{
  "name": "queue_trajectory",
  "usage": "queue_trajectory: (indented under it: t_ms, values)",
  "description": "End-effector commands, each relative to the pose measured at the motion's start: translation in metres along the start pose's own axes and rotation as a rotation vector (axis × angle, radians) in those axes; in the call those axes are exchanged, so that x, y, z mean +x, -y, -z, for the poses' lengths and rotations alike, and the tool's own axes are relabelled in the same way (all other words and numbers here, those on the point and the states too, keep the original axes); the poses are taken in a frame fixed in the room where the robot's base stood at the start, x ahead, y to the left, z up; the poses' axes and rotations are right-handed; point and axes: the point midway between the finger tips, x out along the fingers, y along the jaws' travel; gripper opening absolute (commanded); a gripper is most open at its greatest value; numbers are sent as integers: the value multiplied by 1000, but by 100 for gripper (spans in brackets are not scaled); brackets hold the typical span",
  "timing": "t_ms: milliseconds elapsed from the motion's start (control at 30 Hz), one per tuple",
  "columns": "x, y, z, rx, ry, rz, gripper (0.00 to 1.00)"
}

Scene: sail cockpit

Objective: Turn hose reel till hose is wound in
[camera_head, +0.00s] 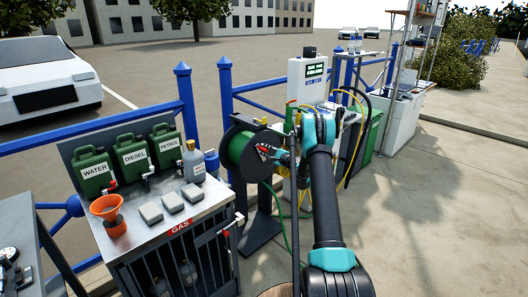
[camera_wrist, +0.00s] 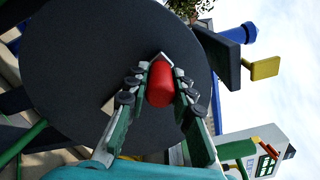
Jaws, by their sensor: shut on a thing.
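The hose reel (camera_head: 238,150) stands on a dark post beside the blue fence, with green hose wound on its drum. In the wrist view its dark round side disc (camera_wrist: 75,75) fills much of the picture. A red crank handle (camera_wrist: 160,84) sticks out from the disc near its edge. My gripper (camera_wrist: 160,80) is shut on the red handle, one finger on each side. In the head view my gripper (camera_head: 268,153) is at the reel's right side, partly hidden by my arm. A green hose (camera_head: 284,230) hangs down from the reel towards the ground.
A metal gas cabinet (camera_head: 172,228) with green jerrycans (camera_head: 131,154) and an orange funnel (camera_head: 109,212) stands left of the reel. A white pump box (camera_head: 306,80) and a green bin (camera_head: 368,135) are behind my arm. Paving at right is clear.

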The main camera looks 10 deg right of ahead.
Motion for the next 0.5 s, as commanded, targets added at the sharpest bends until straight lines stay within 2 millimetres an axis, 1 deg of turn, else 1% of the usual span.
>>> queue_trajectory:
  t_ms: [133, 167, 300, 333, 500]
  values:
    - [0, 1, 1, -1, -2, 1, 0]
    - [0, 1, 1, -1, -2, 2, 26]
    - [0, 1, 1, -1, -2, 1, 43]
    - [0, 0, 1, -1, -1, 1, 44]
    - [0, 0, 0, -1, -1, 1, 44]
